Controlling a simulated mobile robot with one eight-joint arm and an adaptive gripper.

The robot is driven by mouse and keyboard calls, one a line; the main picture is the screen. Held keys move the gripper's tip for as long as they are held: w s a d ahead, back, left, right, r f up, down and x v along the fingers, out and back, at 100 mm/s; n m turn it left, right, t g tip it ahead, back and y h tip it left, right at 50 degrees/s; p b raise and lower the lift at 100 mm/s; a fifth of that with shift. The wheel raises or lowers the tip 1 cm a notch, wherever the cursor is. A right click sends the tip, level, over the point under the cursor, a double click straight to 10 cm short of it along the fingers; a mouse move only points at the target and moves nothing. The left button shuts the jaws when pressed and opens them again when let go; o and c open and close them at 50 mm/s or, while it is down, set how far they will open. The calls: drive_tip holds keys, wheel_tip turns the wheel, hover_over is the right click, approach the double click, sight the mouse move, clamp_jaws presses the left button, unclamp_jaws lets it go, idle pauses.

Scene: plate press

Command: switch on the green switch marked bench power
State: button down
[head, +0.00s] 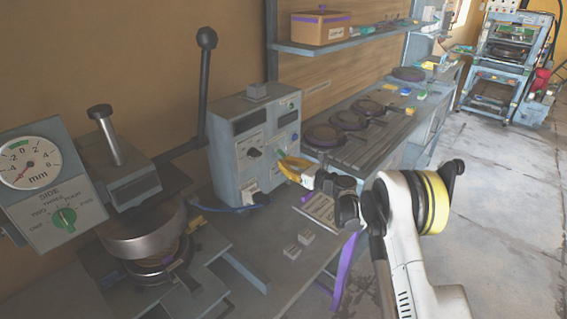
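A grey control box (255,142) stands on the bench near the middle of the view.
A dial gauge (32,164) and a green rotary knob (64,219) are on a panel at left. A press with a long black lever (204,85) stands beside the box. Round dark plates (322,135) lie at right. Open floor is at right.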

sight(284, 157)
drive_tip(key=shift+d+r, duration=0.1)
drive_tip(key=shift+r, duration=0.1)
drive_tip(key=r+g+h+p, duration=0.1)
drive_tip(key=h, duration=0.1)
drive_tip(key=r+g+h+p, duration=0.1)
drive_tip(key=g+h+p, duration=0.1)
drive_tip(key=s+d+r+g+h+p, duration=0.1)
drive_tip(key=h, duration=0.1)
drive_tip(key=shift+g+p, duration=0.3)
drive_tip(key=shift+w+r+p, duration=0.15)
drive_tip(key=shift+r+p, duration=0.15)
drive_tip(key=shift+r, duration=0.45)
